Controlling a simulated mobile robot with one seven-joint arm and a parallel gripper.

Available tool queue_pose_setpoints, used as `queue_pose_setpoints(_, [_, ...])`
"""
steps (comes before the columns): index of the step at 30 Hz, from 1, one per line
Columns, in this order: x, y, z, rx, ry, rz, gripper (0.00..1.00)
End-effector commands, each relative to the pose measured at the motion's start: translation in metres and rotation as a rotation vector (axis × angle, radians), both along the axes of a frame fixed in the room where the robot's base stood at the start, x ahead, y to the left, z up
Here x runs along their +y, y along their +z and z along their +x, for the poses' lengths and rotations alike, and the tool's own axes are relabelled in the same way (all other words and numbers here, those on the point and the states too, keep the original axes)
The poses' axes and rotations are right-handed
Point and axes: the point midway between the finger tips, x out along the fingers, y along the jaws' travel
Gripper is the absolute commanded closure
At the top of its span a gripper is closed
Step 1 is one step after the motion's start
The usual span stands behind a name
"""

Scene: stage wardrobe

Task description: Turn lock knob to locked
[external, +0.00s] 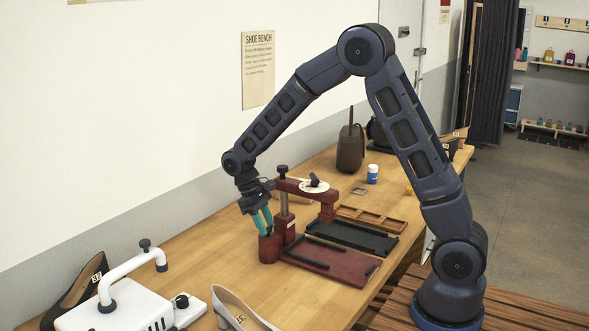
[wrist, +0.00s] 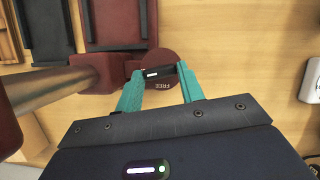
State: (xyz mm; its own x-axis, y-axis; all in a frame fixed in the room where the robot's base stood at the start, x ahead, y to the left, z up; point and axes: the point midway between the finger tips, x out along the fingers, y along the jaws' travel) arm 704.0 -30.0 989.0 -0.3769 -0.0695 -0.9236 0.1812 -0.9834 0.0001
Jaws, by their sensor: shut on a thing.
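The lock knob (wrist: 158,73) is a small black bar with a white mark, on top of a round dark red post (wrist: 158,57). The word FREE shows on the post's top, on the side near my gripper. My gripper (wrist: 162,73) has teal fingers, shut on the knob's two ends. In the external view my gripper (external: 264,232) points down onto the dark red post (external: 270,248), which stands at the near left corner of a dark red press. The knob itself is hidden there by the fingers. Any locked mark cannot be seen.
The press has a column with a black cap (external: 282,169), an arm carrying a white dial (external: 314,185), and a red tray (external: 335,263). A white machine (external: 120,308) and shoes stand at the near left. A brown bag (external: 350,150) and a small bottle (external: 373,174) stand behind.

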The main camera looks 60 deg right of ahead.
Motion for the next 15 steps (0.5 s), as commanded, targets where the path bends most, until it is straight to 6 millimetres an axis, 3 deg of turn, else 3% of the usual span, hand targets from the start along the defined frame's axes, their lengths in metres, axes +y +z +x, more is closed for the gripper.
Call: queue_pose_setpoints(15, [-0.0020,0.0008,0.0013,-0.004,-0.183,0.001,0.85])
